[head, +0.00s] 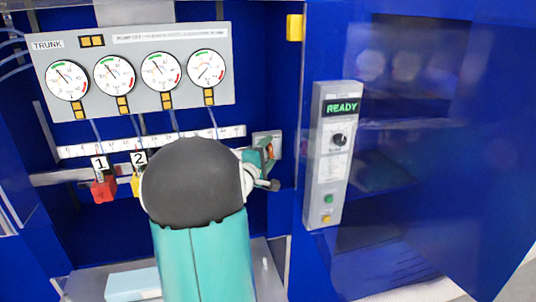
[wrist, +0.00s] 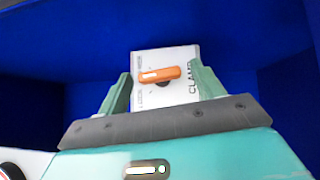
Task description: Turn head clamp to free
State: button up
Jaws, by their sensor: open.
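The head clamp is a light plate (wrist: 150,60) with the sideways word CLAMP on its right and an orange lever (wrist: 160,74) at its middle. The lever lies nearly level across the plate, with a pale mark at its left end. Smaller lettering along the plate's left edge is too small to read. My gripper (wrist: 161,78) is open in the wrist view, with one green finger on each side of the lever. I cannot tell whether either finger touches it. In the head view my arm partly hides my gripper (head: 264,160) and the clamp plate (head: 267,138).
A panel (head: 135,40) with several dials hangs at the upper left. Below it run a white ruler strip (head: 80,150), a red block (head: 103,189) and a yellow block (head: 135,184). A control box (head: 330,155) reading READY stands right of the clamp, on the blue cabinet.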

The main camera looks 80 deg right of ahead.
jog(key=shift+s, duration=0.15)
jog(key=c, duration=1)
